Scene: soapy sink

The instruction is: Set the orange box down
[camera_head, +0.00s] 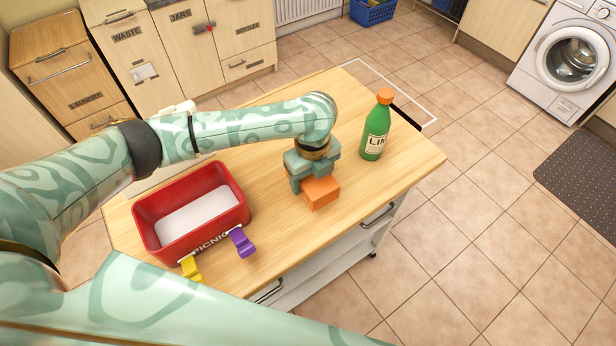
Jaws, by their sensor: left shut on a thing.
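The orange box (322,194) is a small block under my left gripper (308,183), over the right half of the wooden cart top. My left gripper points down and is shut on the orange box. The fingers hide part of the box's far side. I cannot tell whether the box's underside touches the wood. My right gripper is not in view.
A green bottle (375,135) with an orange cap stands right of the box. The cart top (278,240) is bare between bin and box.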

